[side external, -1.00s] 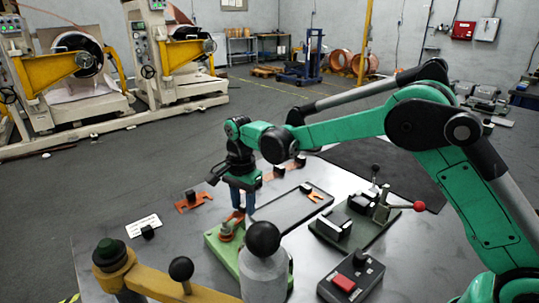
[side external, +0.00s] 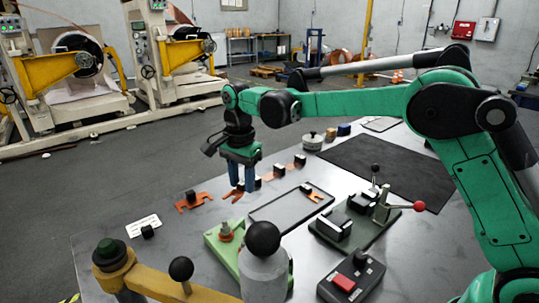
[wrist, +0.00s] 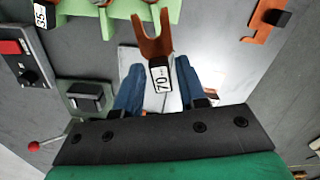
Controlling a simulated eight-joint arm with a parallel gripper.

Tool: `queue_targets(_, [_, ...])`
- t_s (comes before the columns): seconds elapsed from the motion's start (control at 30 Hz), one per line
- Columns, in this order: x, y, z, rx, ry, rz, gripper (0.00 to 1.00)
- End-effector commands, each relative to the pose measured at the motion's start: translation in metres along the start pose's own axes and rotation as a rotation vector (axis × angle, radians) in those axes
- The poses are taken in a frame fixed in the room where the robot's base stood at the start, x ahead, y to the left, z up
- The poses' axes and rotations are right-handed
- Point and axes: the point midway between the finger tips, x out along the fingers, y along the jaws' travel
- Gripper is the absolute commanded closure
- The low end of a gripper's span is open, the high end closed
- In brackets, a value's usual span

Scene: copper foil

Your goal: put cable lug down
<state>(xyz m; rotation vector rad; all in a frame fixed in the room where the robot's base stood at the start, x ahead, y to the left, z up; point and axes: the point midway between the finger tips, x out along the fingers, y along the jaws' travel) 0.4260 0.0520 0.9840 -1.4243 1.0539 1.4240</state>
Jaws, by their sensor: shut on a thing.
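My gripper (side external: 240,190) is shut on an orange-copper forked cable lug (side external: 233,196) with a black block. In the wrist view the lug (wrist: 153,42) sticks out from between the blue fingers (wrist: 158,90), its fork pointing away, and its block carries a white "70" label. The lug hangs above the table, apart from the green stand (side external: 215,243) with its copper-coloured post (side external: 225,232). A shallow grey tray (side external: 268,213) lies to the right of the gripper, with another forked lug (side external: 316,195) at its far end.
An orange bracket-like piece (side external: 185,206) lies to the left of the gripper. A press with a red-knobbed lever (side external: 419,206) and a control box (side external: 325,288) stand to the right. A large black ball knob (side external: 263,238) stands in front.

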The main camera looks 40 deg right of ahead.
Motion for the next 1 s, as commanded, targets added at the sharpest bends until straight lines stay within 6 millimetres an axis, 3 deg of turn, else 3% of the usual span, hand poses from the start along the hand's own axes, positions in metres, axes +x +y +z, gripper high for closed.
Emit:
queue_targets(0.37, [-0.006, -0.001, -0.006, -0.071, 0.0, 0.0, 1.0])
queue_targets(0.47, [-0.018, -0.001, -0.018, -0.209, 0.0, 0.0, 1.0])
queue_targets(0.8, [-0.074, 0.012, -0.072, -0.91, 0.0, 0.0, 1.0])
queue_targets(1.0, [-0.095, 0.022, -0.089, -1.184, 0.0, 0.0, 1.0])
